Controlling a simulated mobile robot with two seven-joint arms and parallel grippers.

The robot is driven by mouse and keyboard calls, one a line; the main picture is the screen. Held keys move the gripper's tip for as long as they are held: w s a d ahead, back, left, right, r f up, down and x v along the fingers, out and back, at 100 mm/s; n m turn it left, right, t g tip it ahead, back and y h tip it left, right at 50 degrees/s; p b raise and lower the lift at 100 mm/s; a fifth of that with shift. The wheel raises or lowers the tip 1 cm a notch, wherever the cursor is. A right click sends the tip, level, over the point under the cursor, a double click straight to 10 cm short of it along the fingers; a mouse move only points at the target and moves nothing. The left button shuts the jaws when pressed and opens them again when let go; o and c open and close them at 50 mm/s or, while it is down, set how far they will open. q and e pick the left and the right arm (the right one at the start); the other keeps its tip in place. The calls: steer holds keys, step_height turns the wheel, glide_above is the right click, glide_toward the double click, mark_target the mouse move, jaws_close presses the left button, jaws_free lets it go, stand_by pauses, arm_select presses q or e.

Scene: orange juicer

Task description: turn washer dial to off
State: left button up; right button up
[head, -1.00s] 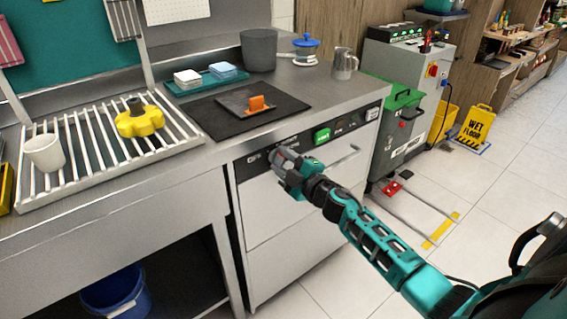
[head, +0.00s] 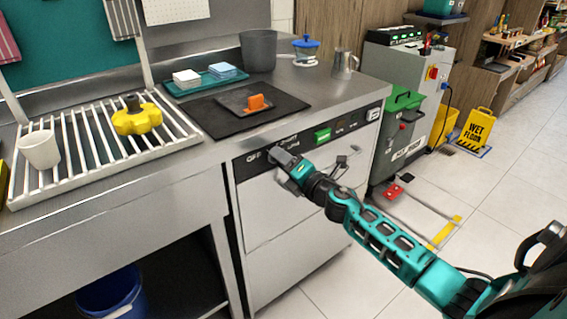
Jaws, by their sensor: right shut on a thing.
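The washer (head: 285,235) is a steel undercounter unit with a black control strip along the top of its front. White lettering (head: 253,157) shows at the left end of the strip. My right gripper (head: 281,157) is at the strip just right of this lettering, shut on the washer dial. The gripper hides the dial, so its pointer and setting cannot be read. A green lit display (head: 322,135) sits farther right on the strip. My left gripper is not in view.
A steel counter (head: 345,90) above holds a black mat (head: 205,115) with an orange-handled tool, a grey bin (head: 258,50) and a metal jug (head: 343,63). A slatted rack (head: 90,150) is at left. Floor right of the washer is partly clear.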

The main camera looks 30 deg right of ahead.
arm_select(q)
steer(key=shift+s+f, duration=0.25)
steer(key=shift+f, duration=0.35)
arm_select(e)
steer(key=shift+n, duration=1.7)
steer(key=o, duration=1.1)
steer(key=shift+c, duration=0.2)
steer(key=shift+s, duration=0.1)
arm_select(q)
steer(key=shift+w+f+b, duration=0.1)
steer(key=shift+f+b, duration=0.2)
steer(key=shift+b, duration=0.3)
arm_select(e)
steer(key=s+d, duration=0.1)
steer(key=s, duration=1.1)
steer(key=shift+s, duration=0.35)
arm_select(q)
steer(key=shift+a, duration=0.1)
